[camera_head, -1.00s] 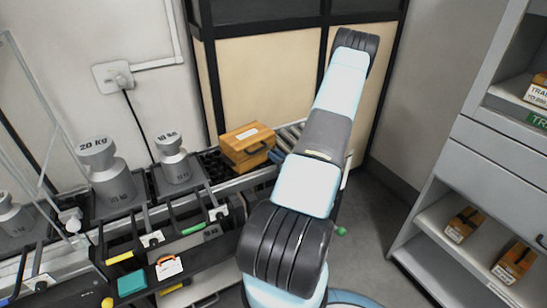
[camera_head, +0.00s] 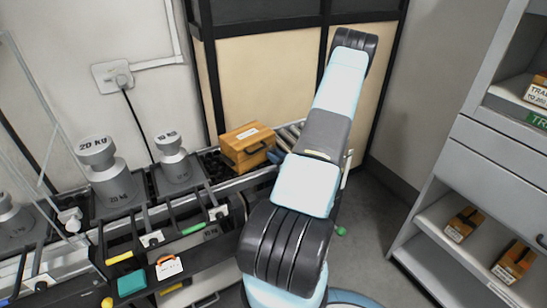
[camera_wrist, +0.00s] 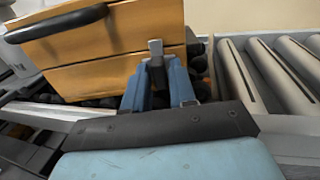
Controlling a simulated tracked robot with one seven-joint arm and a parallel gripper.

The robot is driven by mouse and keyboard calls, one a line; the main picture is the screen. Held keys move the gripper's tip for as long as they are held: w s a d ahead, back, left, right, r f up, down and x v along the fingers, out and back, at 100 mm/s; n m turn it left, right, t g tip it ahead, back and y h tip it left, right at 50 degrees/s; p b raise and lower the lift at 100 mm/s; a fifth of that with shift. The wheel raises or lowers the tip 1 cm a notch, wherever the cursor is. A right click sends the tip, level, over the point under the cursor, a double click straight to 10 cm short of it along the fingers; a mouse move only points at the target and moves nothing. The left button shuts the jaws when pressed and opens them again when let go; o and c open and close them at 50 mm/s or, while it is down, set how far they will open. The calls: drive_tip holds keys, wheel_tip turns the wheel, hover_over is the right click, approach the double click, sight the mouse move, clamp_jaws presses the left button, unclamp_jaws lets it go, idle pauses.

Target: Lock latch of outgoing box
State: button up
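The outgoing box is an orange-brown wooden box (camera_head: 240,137) with a white label on top and a dark handle on its front. It stands at the right end of the dark roller bench. In the wrist view the box (camera_wrist: 105,45) fills the upper left, with a seam between lid and body. A small grey metal latch (camera_wrist: 155,46) stands upright at the right part of its front. My gripper (camera_wrist: 158,66) has its blue fingers close together on both sides of the latch, and appears shut on it. In the head view my arm hides most of the gripper.
Grey rollers (camera_wrist: 275,75) run right of the box. Large metal weights (camera_head: 110,172) stand to the left on the bench. A grey shelf (camera_head: 470,215) with small boxes is at the right. Open floor (camera_head: 372,225) lies between bench and shelf.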

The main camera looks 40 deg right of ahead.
drive_tip(key=s, duration=1.3)
drive_tip(key=shift+s, duration=0.4)
drive_tip(key=shift+a, duration=0.1)
drive_tip(key=w+a+r+n+g+y, duration=0.45)
drive_tip(key=a+r+n+y, duration=0.2)
drive_tip(key=a+r, duration=0.2)
drive_tip(key=w+a+r+n+g+y, duration=0.3)
drive_tip(key=w+a+r+n+y, duration=0.25)
drive_tip(key=a+r+n, duration=0.3)
drive_tip(key=s+a+r+n+g+h, duration=0.1)
drive_tip(key=s+a+r+n+g, duration=0.1)
drive_tip(key=a+r+n+g, duration=0.3)
drive_tip(key=s+a+r+n+g, duration=0.3)
drive_tip(key=a+r+n+g, duration=0.15)
drive_tip(key=a, duration=0.35)
drive_tip(key=s+a+r+n+t+h, duration=0.2)
drive_tip(key=s+a+r+n+h, duration=0.1)
drive_tip(key=s+r+n+h, duration=0.2)
drive_tip(key=s+a+r+n+t+h, duration=0.2)
drive_tip(key=s+r+n+h, duration=0.3)
drive_tip(key=r, duration=0.5)
drive_tip(key=shift+a+r+n+t+h, duration=0.15)
drive_tip(key=shift+a+n+t+h, duration=0.15)
drive_tip(key=shift+a+n, duration=0.35)
